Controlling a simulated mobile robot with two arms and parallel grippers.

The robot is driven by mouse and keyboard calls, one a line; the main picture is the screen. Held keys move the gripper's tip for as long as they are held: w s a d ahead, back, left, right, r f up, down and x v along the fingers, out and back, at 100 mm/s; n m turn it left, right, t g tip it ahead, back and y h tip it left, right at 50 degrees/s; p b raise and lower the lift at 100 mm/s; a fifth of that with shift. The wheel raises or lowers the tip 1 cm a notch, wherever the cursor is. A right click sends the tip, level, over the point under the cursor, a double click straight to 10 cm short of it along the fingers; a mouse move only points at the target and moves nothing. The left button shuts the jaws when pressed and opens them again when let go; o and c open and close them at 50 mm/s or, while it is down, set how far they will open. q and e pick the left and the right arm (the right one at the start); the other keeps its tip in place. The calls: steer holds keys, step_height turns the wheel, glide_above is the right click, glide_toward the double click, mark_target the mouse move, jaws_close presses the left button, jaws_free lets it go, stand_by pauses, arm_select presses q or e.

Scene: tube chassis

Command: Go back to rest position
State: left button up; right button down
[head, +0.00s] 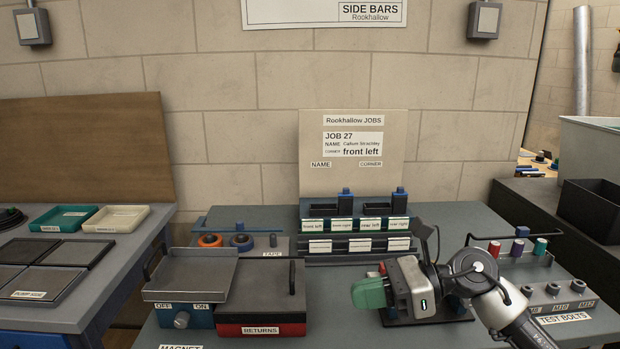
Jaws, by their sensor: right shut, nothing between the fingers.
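My right gripper (368,293) is over the middle of the bench, its arm coming in from the lower right. Its green fingers point left and are shut with nothing between them. It hangs just right of the red RETURNS box (262,318) and in front of the labelled rack (356,244). A dark plate lies under or behind it, partly hidden. My left gripper is not in view.
A blue OFF/ON unit with a metal tray (190,274) stands left of the returns box. The TEST BOLTS rack (556,288) is right of my arm. A job board (353,180) stands at the back. Another table with trays (115,219) is at left.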

steer(key=s+d+f+n+t+h, duration=0.3)
steer(key=d+f+n+t+h, duration=0.35)
steer(key=n, duration=0.75)
steer(key=s+d+f+n+t+h, duration=0.35)
steer(key=f+n+t+h, duration=0.6)
steer(key=n, duration=0.45)
steer(key=s+d+f+m+g, duration=0.1)
steer(key=s+f+m+g, duration=0.2)
steer(key=s+f+g, duration=0.5)
steer(key=s+d+f+m+g, duration=0.1)
steer(key=s+f+m+g, duration=0.35)
steer(key=s, duration=0.75)
step_height(320, 180, down, 24)
steer(key=s+r+n+g+p, duration=0.1)
steer(key=p, duration=0.2)
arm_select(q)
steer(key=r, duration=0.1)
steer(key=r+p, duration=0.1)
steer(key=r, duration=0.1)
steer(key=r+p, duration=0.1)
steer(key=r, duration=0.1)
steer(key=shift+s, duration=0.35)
arm_select(e)
steer(key=s+d+f+g, duration=0.1)
steer(key=s+d+f, duration=0.1)
steer(key=s+f, duration=1.1)
steer(key=s, duration=0.3)
steer(key=shift+d+f+y, duration=0.3)
steer(key=shift+d+f, duration=0.05)
steer(key=shift+d, duration=0.05)
